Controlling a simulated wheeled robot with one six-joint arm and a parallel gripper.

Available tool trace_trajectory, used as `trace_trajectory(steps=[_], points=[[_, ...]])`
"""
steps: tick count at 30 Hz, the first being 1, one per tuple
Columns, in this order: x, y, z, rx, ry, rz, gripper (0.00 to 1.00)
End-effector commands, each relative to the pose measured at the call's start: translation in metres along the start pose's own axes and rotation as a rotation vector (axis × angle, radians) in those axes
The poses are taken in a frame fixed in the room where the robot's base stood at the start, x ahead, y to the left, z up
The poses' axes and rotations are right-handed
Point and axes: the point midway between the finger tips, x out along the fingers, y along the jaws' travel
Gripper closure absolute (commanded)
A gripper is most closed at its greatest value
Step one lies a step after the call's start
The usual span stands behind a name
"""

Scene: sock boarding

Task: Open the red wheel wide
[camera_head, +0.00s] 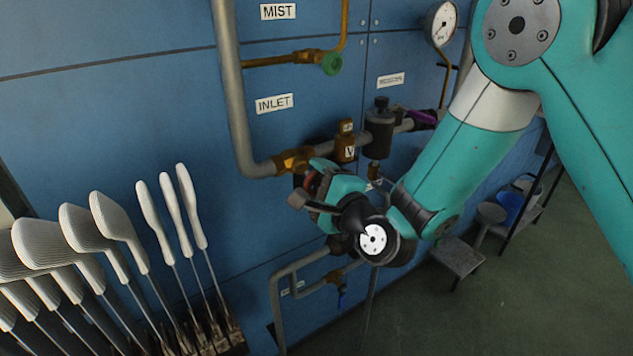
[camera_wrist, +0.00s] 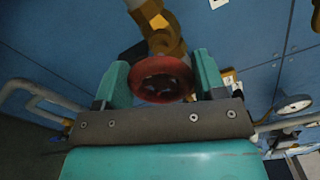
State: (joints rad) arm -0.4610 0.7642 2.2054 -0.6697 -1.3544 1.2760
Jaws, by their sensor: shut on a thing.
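The red wheel (camera_wrist: 162,78) shows in the wrist view as a round dark-red handwheel on a brass valve (camera_wrist: 158,30). My gripper (camera_wrist: 162,82) has one teal finger on each side of the wheel and is shut on its rim. In the head view my gripper (camera_head: 318,188) is at the brass inlet valve (camera_head: 293,160), just below the INLET label (camera_head: 274,103). Only a small bit of the red wheel (camera_head: 309,183) shows there; my gripper and wrist hide the rest.
A green wheel (camera_head: 331,62) sits on the mist line above. A pressure gauge (camera_head: 441,23), a dark cylindrical fitting (camera_head: 379,135) and a purple-handled valve (camera_head: 423,117) are to the right. White sock forms (camera_head: 85,228) stand at the left. A stool (camera_head: 458,258) is at lower right.

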Motion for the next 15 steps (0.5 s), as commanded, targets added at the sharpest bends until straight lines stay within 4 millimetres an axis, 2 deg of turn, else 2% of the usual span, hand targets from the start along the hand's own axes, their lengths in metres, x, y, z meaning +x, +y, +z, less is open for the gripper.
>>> trace_trajectory(steps=[15], points=[[-0.0019, 0.0052, -0.0035, -0.492, 0.004, 0.009, 0.59]])
